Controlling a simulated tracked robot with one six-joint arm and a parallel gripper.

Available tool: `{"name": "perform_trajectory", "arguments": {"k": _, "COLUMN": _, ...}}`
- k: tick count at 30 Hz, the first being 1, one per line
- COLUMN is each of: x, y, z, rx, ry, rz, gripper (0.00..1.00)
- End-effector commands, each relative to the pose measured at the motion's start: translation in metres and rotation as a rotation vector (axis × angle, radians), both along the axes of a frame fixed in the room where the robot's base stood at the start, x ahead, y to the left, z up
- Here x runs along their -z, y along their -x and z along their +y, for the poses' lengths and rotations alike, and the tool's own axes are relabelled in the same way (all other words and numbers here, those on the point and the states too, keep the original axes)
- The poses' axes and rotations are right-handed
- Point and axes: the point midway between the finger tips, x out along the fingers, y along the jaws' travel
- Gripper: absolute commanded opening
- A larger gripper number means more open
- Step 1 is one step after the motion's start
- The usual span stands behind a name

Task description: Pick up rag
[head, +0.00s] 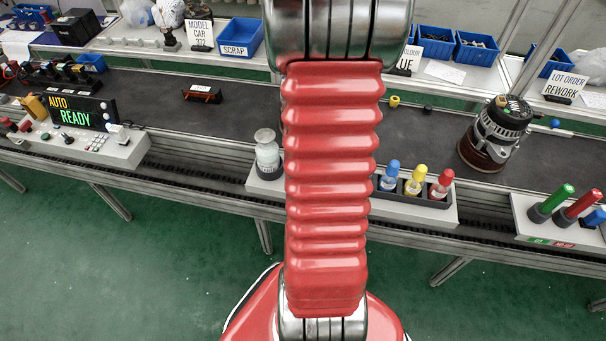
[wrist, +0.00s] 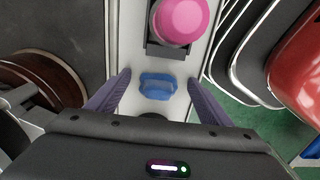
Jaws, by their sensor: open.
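A small blue folded piece, which looks like the rag (wrist: 157,86), lies on a pale narrow surface in the wrist view. My gripper (wrist: 158,78) is open, with one finger on each side of the rag and a gap on both sides. Nothing is held between the fingers. In the head view my arm hides much of the middle, and my gripper does not show there.
A pink round-topped thing (wrist: 180,20) stands in a dark holder just beyond the rag. A brown disc (wrist: 40,78) is at the left. In the head view, an alternator (head: 502,122) stands on the conveyor (head: 240,115), and capped bottles stand in a dark rack.

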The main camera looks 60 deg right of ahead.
Motion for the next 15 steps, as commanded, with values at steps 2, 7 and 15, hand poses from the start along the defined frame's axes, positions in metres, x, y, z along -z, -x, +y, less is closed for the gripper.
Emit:
{"name": "perform_trajectory", "arguments": {"k": 2, "x": -0.0001, "y": -0.0001, "z": -0.0001, "rx": 0.0, "ry": 0.001, "rz": 0.0, "gripper": 0.73}}
{"name": "perform_trajectory", "arguments": {"k": 7, "x": -0.0003, "y": -0.0002, "z": 0.0, "rx": 0.0, "ry": 0.001, "rz": 0.0, "gripper": 0.73}}
{"name": "perform_trajectory", "arguments": {"k": 15, "x": -0.0005, "y": -0.0004, "z": -0.0001, "rx": 0.0, "ry": 0.001, "rz": 0.0, "gripper": 0.71}}
